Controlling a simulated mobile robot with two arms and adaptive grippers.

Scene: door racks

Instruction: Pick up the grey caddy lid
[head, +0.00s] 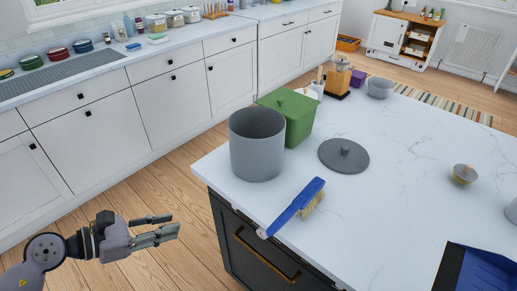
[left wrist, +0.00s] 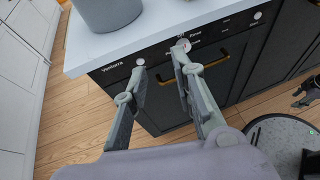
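The grey caddy lid (head: 343,156), a flat round disc with a small knob, lies on the white island top. The open grey caddy (head: 257,150) stands upright to its left, near the island's edge; its lower part shows in the left wrist view (left wrist: 108,12). My left gripper (head: 170,225) is open and empty, off the island's left side and well apart from the lid. Its two spread fingers (left wrist: 160,62) point at the dark island front in the left wrist view. A small dark part at that view's right edge may be my right gripper (left wrist: 306,95).
A blue brush (head: 295,207) lies at the island's near edge, before the lid. A green lidded box (head: 288,117) stands behind the caddy. A blue dustpan (head: 480,270) and a small knobbed item (head: 464,174) are to the right. The marble around the lid's right is clear.

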